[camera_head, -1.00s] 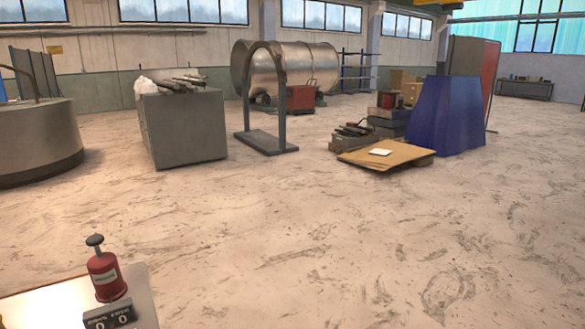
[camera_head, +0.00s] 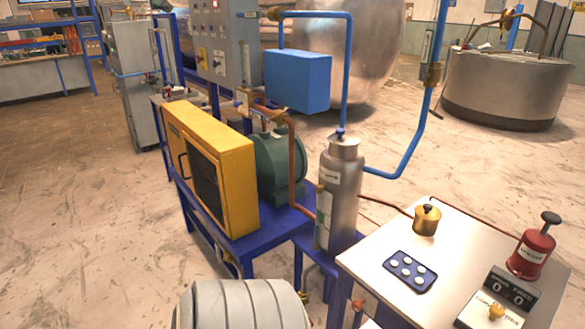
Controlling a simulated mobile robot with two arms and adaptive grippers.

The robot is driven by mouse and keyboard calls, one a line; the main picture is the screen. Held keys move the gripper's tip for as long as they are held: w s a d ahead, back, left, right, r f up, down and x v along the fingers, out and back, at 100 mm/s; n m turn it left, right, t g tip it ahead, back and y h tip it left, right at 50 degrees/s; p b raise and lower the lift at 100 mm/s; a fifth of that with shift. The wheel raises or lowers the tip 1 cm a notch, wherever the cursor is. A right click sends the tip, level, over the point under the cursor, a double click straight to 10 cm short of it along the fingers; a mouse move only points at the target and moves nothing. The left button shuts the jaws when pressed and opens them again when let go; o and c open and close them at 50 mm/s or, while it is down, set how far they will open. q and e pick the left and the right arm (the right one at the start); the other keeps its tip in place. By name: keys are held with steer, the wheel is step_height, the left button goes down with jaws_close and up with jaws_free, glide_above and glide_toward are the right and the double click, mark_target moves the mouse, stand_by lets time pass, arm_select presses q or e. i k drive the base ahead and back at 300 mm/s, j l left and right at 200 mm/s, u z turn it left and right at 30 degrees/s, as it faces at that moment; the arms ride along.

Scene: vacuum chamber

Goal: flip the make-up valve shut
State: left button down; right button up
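No part is readably marked as the make-up valve, so I cannot tell which one it is. A white box with a small brass knob (camera_head: 496,311) sits at the table's front right; its lettering is too small to read. A brass fitting (camera_head: 433,74) sits on the blue pipe (camera_head: 427,112) at the upper right. A brass pot-like piece with a black knob (camera_head: 426,221) stands at the back of the white table (camera_head: 455,250). A red canister with a black knob (camera_head: 532,253) stands upright at the table's right. Neither of my grippers is in view.
A black counter (camera_head: 510,289) and a dark pad with several white buttons (camera_head: 410,271) lie on the table. Left of it stand a steel cylinder (camera_head: 341,195), a yellow cabinet (camera_head: 215,165) and a blue frame. A grey ribbed body (camera_head: 240,306) is at the bottom. Floor at left is clear.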

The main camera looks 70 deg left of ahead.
mark_target(430, 34)
steer(key=u, duration=2.15)
